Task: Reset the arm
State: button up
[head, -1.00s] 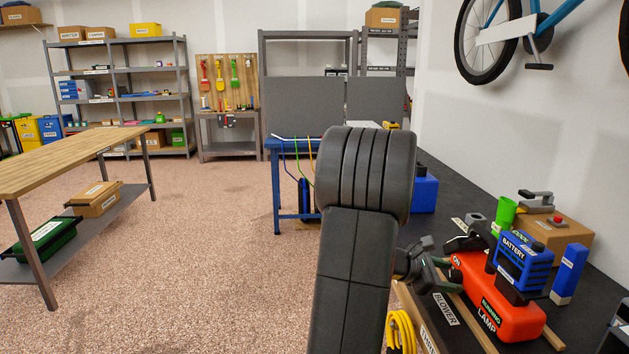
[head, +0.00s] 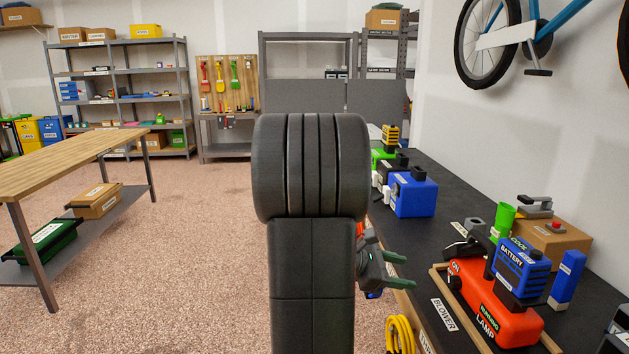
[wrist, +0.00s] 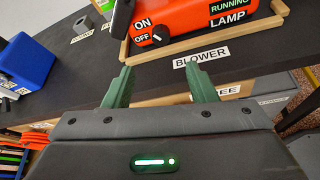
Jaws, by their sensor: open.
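My gripper (head: 396,271) shows in the head view to the right of my dark arm, beside the front edge of the black bench. Its two green fingers are apart, with nothing between them. In the wrist view my gripper (wrist: 160,88) is also open and empty, with its fingers pointing toward the bench edge and the BLOWER label. Part of my gripper is hidden behind my arm in the head view.
The black bench (head: 440,245) holds a red blower (head: 490,305) in a wooden frame, a blue battery (head: 522,268) and a blue box (head: 412,194). A yellow coil (head: 400,335) hangs at its front. A wooden table (head: 70,160) stands left; the floor between is clear.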

aim_at(449, 280)
jog(key=b+x, duration=0.1)
jog(key=x, duration=1.3)
jog(key=shift+s+f+b, duration=0.1)
jog(key=shift+b, duration=0.2)
jog(key=shift+r+p, duration=0.35)
jog(key=shift+p, duration=0.35)
jog(key=shift+a+n+g+p, duration=0.1)
jog(key=shift+n+g+p, duration=0.3)
jog(key=shift+p, duration=0.85)
jog(key=n+g+p, duration=0.1)
jog(key=n+p, duration=0.1)
jog(key=p, duration=0.5)
jog(key=shift+w, duration=0.2)
jog(key=n+g+p, duration=0.1)
jog(key=p, duration=0.2)
jog(key=shift+w+p, duration=0.1)
jog(key=shift+p, duration=0.3)
jog(key=shift+w+a, duration=0.1)
jog(key=shift+a, duration=0.25)
jog(key=shift+b+v, duration=0.3)
jog(key=shift+v, duration=2.25)
jog(key=shift+a+f, duration=0.15)
jog(key=shift+a, duration=0.05)
